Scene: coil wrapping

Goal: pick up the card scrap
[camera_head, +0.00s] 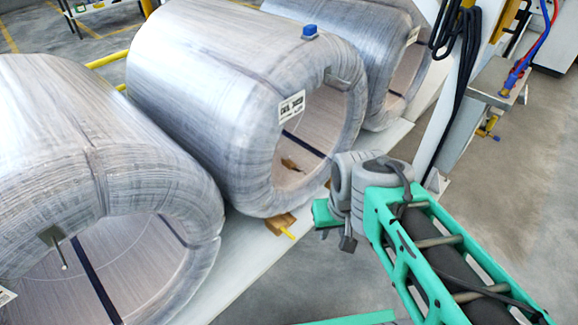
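A small brown piece (291,165), which looks like the card scrap, lies inside the bore of the middle wrapped coil (215,95), beside a dark strap. It is too small to tell its shape well. My arm reaches in from the lower right, with a green frame and grey wrist joints. My gripper (335,225) is at the arm's far end, in front of the middle coil's open face, to the right of and below the brown piece and apart from it. Its fingers are mostly hidden behind the wrist, and I cannot see whether they are open.
A wooden chock (281,222) with a yellow handle sits under the middle coil's front edge. Wrapped coils stand left (90,170) and behind (375,45). A blue block (310,31) sits on the middle coil. A machine post with cables (455,90) stands right. Grey floor (310,295) is clear in front.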

